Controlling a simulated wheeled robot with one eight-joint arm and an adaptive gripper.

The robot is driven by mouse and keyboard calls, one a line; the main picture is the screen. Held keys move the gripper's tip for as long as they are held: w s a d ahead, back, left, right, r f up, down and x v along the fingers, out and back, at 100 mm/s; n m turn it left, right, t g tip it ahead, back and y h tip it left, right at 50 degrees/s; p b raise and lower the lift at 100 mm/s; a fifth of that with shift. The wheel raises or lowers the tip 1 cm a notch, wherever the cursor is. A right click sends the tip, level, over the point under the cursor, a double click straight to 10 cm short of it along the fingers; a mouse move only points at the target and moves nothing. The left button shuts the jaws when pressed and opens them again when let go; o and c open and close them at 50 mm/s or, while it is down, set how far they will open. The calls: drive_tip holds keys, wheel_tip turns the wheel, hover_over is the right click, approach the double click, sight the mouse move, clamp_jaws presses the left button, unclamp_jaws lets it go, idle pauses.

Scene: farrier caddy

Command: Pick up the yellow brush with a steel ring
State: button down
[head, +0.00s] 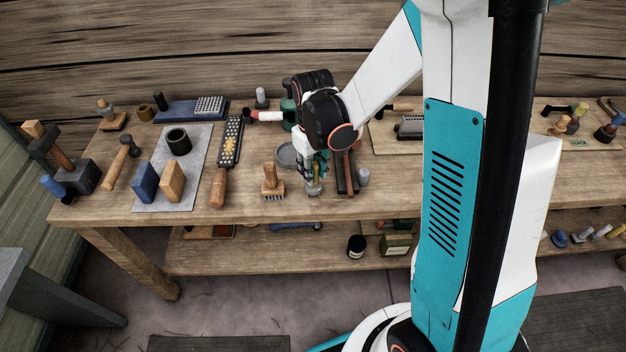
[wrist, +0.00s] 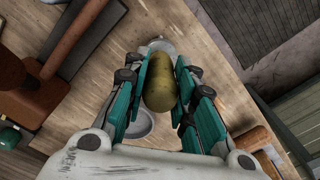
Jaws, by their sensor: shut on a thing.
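The yellow brush (wrist: 160,82) lies between my gripper's teal fingers in the wrist view. Its rounded yellow handle faces the camera, and a grey metal part shows at its far end. My gripper (wrist: 162,90) is shut on the handle. In the head view my gripper (head: 314,172) points down near the front edge of the bench, and the brush's grey lower end (head: 313,189) shows under the fingers. The handle is mostly hidden there by the fingers. I cannot tell whether the brush still touches the bench top.
A wooden-handled brush (head: 272,182) stands just left of my gripper. A hammer (head: 348,175) lies close on the right, with a small grey-topped piece (head: 363,177) beside it. A round grey dish (head: 289,155) is behind. The rasp (head: 229,150) lies further left on the bench (head: 330,208).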

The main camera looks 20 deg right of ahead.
wheel_tip(320, 180, up, 20)
drive_tip(key=p, duration=0.5)
drive_tip(key=c, duration=2)
unclamp_jaws()
clamp_jaws()
